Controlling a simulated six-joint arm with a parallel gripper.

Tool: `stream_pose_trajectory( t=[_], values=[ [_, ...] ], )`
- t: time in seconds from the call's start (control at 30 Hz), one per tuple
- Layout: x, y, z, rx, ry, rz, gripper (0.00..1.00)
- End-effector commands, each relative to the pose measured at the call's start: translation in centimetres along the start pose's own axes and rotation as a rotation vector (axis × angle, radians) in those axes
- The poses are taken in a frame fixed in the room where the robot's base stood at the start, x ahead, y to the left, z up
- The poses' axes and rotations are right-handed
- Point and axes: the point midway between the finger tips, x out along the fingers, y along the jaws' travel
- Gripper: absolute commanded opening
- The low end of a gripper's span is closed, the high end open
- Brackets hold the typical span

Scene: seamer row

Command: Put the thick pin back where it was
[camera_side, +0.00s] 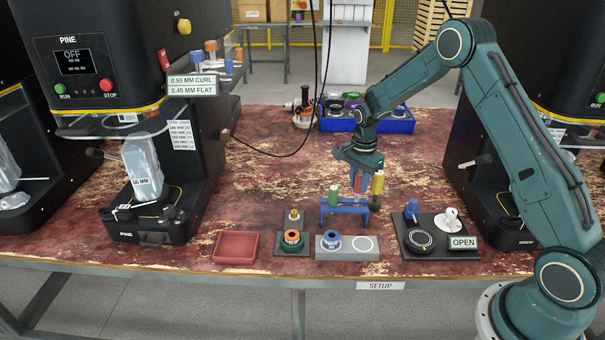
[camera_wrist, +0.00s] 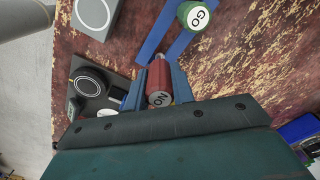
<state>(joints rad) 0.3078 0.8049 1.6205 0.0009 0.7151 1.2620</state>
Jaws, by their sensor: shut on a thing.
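A red pin (camera_wrist: 158,78) with a grey end marked "NO" is between the two fingers of my gripper (camera_wrist: 160,88) in the wrist view. In the side view my gripper (camera_side: 359,172) points down over the right part of a blue rack (camera_side: 345,208), with the red pin (camera_side: 358,184) between its fingers. I cannot tell whether the red pin's lower end is in the rack or just above it. A green pin (camera_side: 333,195) stands upright at the rack's left; its top, marked "GO", shows in the wrist view (camera_wrist: 195,16).
A yellow-handled tool (camera_side: 377,184) stands close to the right of my gripper. In front are a red tray (camera_side: 236,247), a grey block (camera_side: 347,254) with a blue ring, and a dark plate (camera_side: 437,252) with an "OPEN" sign. A blue bin (camera_side: 398,126) stands behind.

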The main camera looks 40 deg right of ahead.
Motion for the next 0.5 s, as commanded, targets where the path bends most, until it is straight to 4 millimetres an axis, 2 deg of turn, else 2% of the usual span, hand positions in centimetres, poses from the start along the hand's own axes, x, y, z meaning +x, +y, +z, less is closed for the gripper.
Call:
stream_pose_trajectory(
  t=[0.33, 0.5],
  values=[
    [3.5, 0.1, 0.0, 0.0, -0.001, 0.002, 0.04],
    [4.2, 0.0, 0.0, 0.0, 0.0, 0.001, 0.04]
  ],
)
